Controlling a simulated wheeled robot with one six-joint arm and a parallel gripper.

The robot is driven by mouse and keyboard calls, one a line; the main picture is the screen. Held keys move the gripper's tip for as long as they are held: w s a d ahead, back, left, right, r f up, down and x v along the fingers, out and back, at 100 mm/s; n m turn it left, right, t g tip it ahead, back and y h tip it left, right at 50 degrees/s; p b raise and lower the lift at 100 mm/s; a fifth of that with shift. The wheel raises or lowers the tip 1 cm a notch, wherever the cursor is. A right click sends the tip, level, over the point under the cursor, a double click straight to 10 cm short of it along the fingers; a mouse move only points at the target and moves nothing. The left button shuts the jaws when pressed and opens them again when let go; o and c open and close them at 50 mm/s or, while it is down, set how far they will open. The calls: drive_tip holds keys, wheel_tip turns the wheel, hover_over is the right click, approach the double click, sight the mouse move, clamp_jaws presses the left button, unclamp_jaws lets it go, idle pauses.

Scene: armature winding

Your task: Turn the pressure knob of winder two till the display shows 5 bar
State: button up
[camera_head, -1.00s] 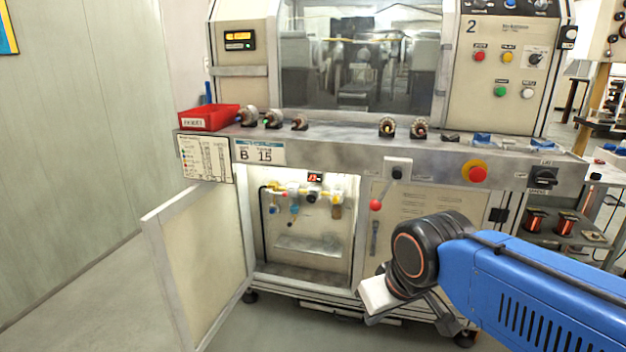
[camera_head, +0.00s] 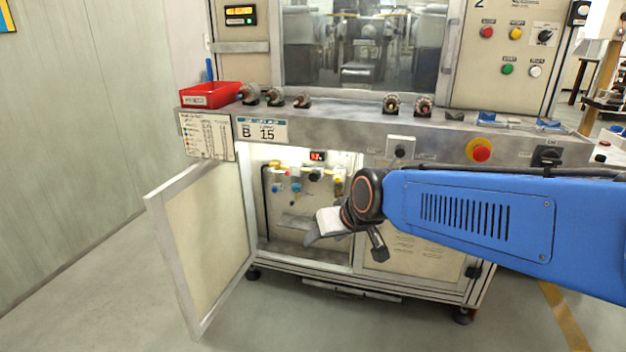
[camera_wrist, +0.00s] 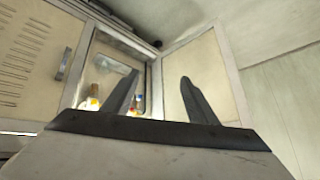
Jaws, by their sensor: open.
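Winder two is the cream machine (camera_head: 228,70) marked 2. Its lower cabinet is open and lit. Inside, a small display (camera_head: 317,156) glows red, too small to read surely. Below it is a row of air fittings with a dark round knob (camera_head: 315,175), perhaps the pressure knob. My gripper (camera_head: 318,236) is in front of the cabinet's lower right part, below the fittings and apart from them. In the wrist view my gripper (camera_wrist: 160,98) is open and empty, its two fingers spread. The left finger partly hides the fittings there.
The cabinet door (camera_head: 205,245) stands swung open to the left; it also shows in the wrist view (camera_wrist: 203,75). A red bin (camera_head: 212,95) and several small armatures stand on the ledge above. A red emergency button (camera_head: 481,152) sits at right. The floor in front is clear.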

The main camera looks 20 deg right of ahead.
drive_tip(key=w+a+m+t, duration=0.1)
drive_tip(key=w+a+t, duration=0.15)
drive_tip(key=w, duration=1.35)
drive_tip(key=m+t+h, duration=0.5)
drive_tip(key=m+h, duration=0.1)
drive_tip(key=h, duration=0.6)
approach(314, 178)
drive_tip(key=shift+g, duration=0.25)
drive_tip(key=x, duration=0.9)
drive_tip(key=shift+w+r, duration=0.2)
drive_tip(key=c, duration=1.1)
